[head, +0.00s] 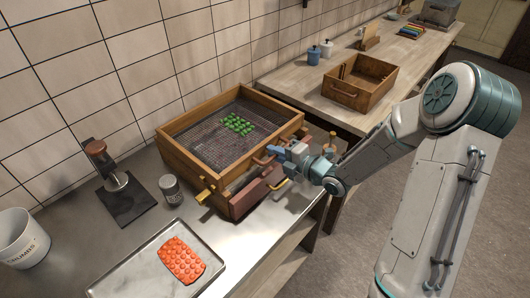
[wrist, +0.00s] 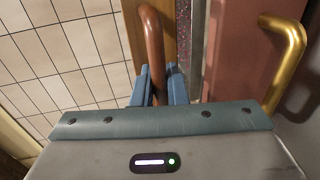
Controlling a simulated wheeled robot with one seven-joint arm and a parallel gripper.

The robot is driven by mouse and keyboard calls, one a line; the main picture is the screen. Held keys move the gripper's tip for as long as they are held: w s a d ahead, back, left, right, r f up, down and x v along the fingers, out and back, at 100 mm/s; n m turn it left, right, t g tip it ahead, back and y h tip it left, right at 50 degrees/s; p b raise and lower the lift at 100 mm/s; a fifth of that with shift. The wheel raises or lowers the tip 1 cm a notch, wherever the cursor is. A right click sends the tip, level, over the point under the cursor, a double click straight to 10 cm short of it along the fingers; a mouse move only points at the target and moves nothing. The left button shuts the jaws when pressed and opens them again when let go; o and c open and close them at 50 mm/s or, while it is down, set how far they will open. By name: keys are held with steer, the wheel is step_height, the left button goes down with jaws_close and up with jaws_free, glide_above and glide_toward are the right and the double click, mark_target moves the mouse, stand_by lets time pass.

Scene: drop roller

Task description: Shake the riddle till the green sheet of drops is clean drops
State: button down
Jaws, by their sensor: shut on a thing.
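The riddle (head: 174,153) is a wooden frame with a wire mesh floor, on a wooden box on the metal counter. The green sheet of drops (head: 239,125) lies on the mesh, towards the back; whether its drops are joined is too small to tell. My gripper (head: 283,150) is at the right front side of the riddle. In the wrist view my gripper (wrist: 160,88) has its blue fingers shut around a reddish-brown curved handle (wrist: 152,38), which is fixed to a wooden side.
A brass handle (wrist: 290,50) sits close beside my fingers. A red sheet of drops (head: 181,260) lies on a metal tray (head: 128,277). A tin (head: 171,188), a press (head: 110,170) and a white bucket (head: 22,238) stand left. An open wooden box (head: 350,96) is on the right counter.

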steer(key=f+v, duration=0.1)
steer(key=v, duration=0.6)
steer(key=x, duration=0.2)
steer(key=r+x, duration=0.1)
steer(key=x, duration=0.4)
steer(key=shift+w+a+r, duration=0.1)
steer(key=shift+w+a, duration=0.05)
steer(key=shift+w, duration=0.15)
steer(key=shift+s+a+r, duration=0.1)
steer(key=shift+s, duration=0.1)
steer(key=shift+d, duration=0.2)
steer(key=shift+w+a+b, duration=0.15)
steer(key=shift+a+b, duration=0.1)
steer(key=shift+b, duration=0.35)
steer(key=c, duration=1.5)
jaws_free()
steer(key=shift+d, duration=0.1)
steer(key=shift+c, duration=0.2)
